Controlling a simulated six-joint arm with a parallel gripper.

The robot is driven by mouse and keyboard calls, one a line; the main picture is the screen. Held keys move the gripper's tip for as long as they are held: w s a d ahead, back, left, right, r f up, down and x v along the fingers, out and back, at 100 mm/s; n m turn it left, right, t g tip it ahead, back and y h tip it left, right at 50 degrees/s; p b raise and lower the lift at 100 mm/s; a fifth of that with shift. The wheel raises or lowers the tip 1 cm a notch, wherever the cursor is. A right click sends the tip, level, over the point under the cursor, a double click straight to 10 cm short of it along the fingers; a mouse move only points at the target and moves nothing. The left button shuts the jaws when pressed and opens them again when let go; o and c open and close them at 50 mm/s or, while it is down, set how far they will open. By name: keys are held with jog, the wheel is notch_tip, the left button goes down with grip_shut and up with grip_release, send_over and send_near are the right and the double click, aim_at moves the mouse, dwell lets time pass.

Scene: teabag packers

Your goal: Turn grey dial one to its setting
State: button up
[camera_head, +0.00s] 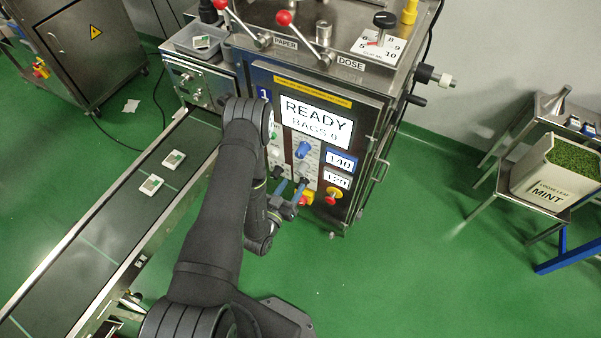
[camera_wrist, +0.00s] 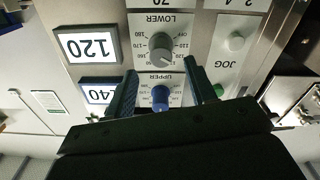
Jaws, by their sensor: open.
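The grey dial (camera_wrist: 162,48) is a round knob under the upside-down label LOWER in the wrist view, ringed by a printed scale. My gripper (camera_wrist: 160,65) is open and empty. Its fingertips stand left and right of the dial column, just below the grey dial in the wrist picture. I cannot tell the gap to the panel.
A blue dial (camera_wrist: 160,97) marked UPPER lies between my fingers in the wrist picture. Displays read 120 (camera_wrist: 87,46) and 140 (camera_head: 342,161). A JOG button (camera_wrist: 235,43) and a red-and-yellow stop knob (camera_head: 332,196) are close by. A conveyor (camera_head: 100,225) runs left.

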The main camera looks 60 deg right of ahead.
aim_at(299, 175)
jog(key=d, duration=0.7)
jog(key=c, duration=1)
